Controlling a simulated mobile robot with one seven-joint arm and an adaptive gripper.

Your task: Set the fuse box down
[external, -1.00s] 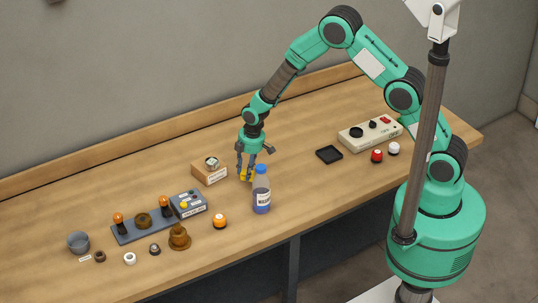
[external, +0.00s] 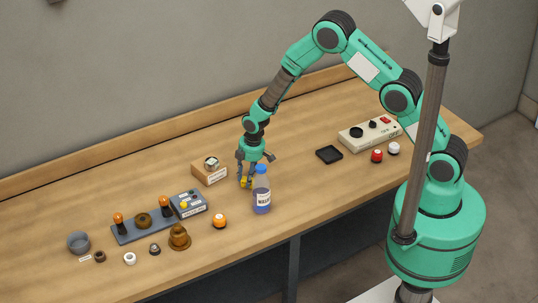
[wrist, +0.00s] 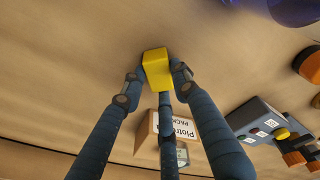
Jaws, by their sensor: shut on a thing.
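The fuse box appears to be the small yellow block (external: 245,183), held between the fingertips of my gripper (external: 245,179). In the wrist view the yellow block (wrist: 156,67) sits between the three dark fingers, which are closed around it. The block is low over the wooden table (external: 305,210). I cannot tell whether its underside touches the wood. In the external view the fingers and the bottle lie close to it, and its lower side is hard to see.
A blue-capped bottle (external: 262,198) stands just right of my gripper. A cardboard box (external: 209,175) stands to its left. An orange button (external: 219,221) and a grey switch box (external: 190,205) are nearer the front left. Bare table lies right, before the black tray (external: 329,153).

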